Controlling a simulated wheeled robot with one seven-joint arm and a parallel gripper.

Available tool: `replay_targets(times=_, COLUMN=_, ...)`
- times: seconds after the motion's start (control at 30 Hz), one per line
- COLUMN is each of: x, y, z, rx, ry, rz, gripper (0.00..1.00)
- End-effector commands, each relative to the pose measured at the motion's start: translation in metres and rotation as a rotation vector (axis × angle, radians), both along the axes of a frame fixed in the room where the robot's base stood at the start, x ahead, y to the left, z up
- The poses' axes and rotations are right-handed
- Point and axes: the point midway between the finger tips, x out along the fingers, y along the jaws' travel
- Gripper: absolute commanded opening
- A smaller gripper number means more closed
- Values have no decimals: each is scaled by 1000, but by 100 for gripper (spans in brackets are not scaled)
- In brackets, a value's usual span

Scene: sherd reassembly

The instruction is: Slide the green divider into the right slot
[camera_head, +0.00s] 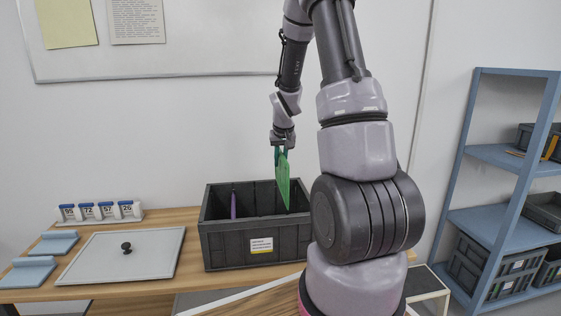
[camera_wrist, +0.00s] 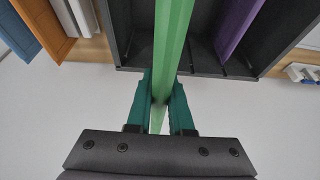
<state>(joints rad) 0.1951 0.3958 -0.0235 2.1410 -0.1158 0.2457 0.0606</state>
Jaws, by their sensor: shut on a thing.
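The green divider (camera_head: 283,178) hangs upright below my gripper (camera_head: 281,148) in the head view, over the right part of the dark crate (camera_head: 222,243), with its lower end below the rim level. My gripper is shut on its upper edge. In the wrist view the teal fingers of my gripper (camera_wrist: 160,105) pinch the green divider (camera_wrist: 172,45), which runs up into the picture. A purple divider (camera_head: 233,204) stands in the left part of the crate; it also shows in the wrist view (camera_wrist: 238,25). Whether the green divider's edges sit in a slot is hidden.
A grey lid (camera_head: 105,258) with a black knob lies left of the crate on the wooden table. Blue pieces (camera_head: 52,243) and numbered blocks (camera_head: 100,211) are further left. A blue shelf (camera_head: 500,160) with bins stands at right. My arm blocks the crate's right end.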

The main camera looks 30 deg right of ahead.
Motion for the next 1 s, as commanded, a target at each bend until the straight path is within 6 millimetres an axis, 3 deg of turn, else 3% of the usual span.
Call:
replay_targets(times=0.57, x=-1, y=0, z=0, rx=5, ry=-1, rz=-4, gripper=0)
replay_targets(times=1.0, x=-1, y=0, z=-16, rx=5, ry=0, rz=-4, gripper=0)
